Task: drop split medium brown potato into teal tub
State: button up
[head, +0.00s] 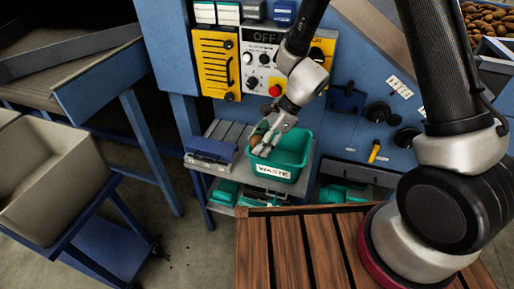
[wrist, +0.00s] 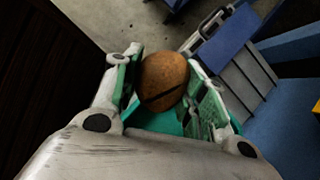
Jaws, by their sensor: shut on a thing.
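The medium brown potato (wrist: 163,78) has a dark split across its lower part in the wrist view. My gripper (wrist: 165,90) is shut on it, with a green-padded finger on each side. In the head view my gripper (head: 262,146) is at the left part of the teal tub (head: 290,174), which has a WASTE label, and the potato (head: 256,140) shows beside the fingers. The potato looks over or near the tub's left rim; its exact height cannot be told. In the wrist view, part of the teal tub (wrist: 160,122) shows below the potato.
A blue case (head: 211,150) stands left of the tub on the same grey shelf. Behind is a control panel (head: 262,62) with knobs and a red button. A beige bin (head: 45,180) stands at the left. A slatted wooden surface (head: 300,250) lies in front.

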jog(key=shift+w+d+f, duration=0.3)
jog(key=shift+w, duration=0.55)
jog(key=shift+w+d+f, duration=0.3)
jog(key=shift+w+f, duration=0.05)
jog(key=shift+w, duration=0.45)
jog(key=shift+w+d+f, duration=0.3)
jog(key=shift+w, duration=0.55)
jog(key=o, duration=1.1)
jog(key=v, duration=1.2)
